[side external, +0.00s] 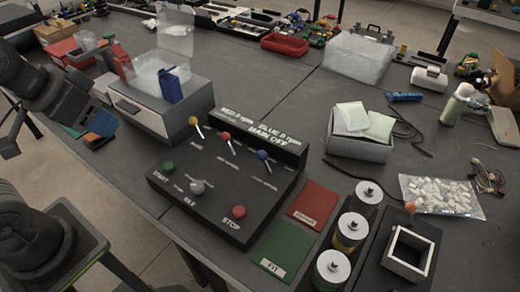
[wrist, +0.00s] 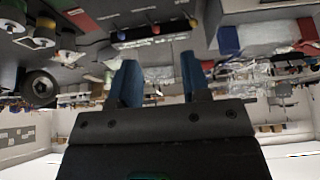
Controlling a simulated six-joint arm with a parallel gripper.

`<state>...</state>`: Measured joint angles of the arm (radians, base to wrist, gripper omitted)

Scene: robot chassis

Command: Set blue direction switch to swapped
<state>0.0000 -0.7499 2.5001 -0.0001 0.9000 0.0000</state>
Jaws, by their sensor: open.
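The black control box (side external: 215,190) stands on the grey table. Its blue-knobbed switch (side external: 263,155) is the rightmost of three levers. Its lever leans up and left in the side view, like the red (side external: 226,137) and yellow (side external: 193,121) ones. The blue knob also shows small and upside down in the wrist view (wrist: 120,36). The labels under the levers are too small to read. The display (side external: 258,130) reads red 0 rpm, blue 0 rpm, main off. My gripper (wrist: 157,68), with blue fingers, is open and empty, at the left of the side view, well away from the box.
A drawer cabinet (side external: 150,108) with a blue container (side external: 170,85) on top stands between my gripper and the box. Green and red buttons and a grey knob sit on the box front.

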